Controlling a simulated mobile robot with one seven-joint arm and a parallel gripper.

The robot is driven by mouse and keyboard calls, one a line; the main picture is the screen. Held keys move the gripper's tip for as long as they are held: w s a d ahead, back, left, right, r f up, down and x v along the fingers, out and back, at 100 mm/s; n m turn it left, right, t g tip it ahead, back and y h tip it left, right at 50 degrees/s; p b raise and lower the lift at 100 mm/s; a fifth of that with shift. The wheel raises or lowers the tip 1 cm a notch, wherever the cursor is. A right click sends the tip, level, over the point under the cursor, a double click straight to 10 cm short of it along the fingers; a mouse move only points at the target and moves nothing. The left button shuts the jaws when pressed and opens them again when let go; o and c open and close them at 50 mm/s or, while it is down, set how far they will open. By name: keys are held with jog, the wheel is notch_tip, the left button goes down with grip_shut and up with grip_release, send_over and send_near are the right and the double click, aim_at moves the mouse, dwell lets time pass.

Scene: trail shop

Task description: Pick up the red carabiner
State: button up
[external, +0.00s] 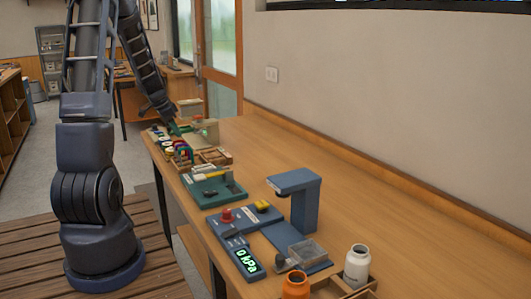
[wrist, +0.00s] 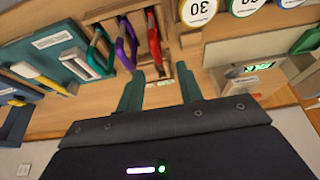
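The red carabiner (wrist: 153,38) hangs upright in the wooden rack in the wrist view, at the right end of a row. A purple carabiner (wrist: 128,42) and a green carabiner (wrist: 98,46) are beside it. My gripper (wrist: 160,82) has its two green fingers apart with nothing between them. The red carabiner is just beyond the fingertips, roughly in line with the gap, and apart from them. In the external view my gripper (external: 177,129) is over the far part of the bench, near the carabiner row (external: 182,153); single colours are small there.
Round weights marked 30 (wrist: 198,10) and a device with a green display (wrist: 248,68) lie right of the rack. A green board with a yellow-handled tool (wrist: 38,78) is left. A blue stand (external: 294,185) and bottles (external: 357,265) occupy the near bench; its right side is clear.

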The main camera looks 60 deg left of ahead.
jog(key=shift+s+x, duration=0.15)
jog(key=shift+x, duration=1.7)
jog(key=shift+s+x, duration=0.15)
jog(key=shift+x, duration=1.75)
jog(key=shift+d+f, duration=0.1)
grip_shut()
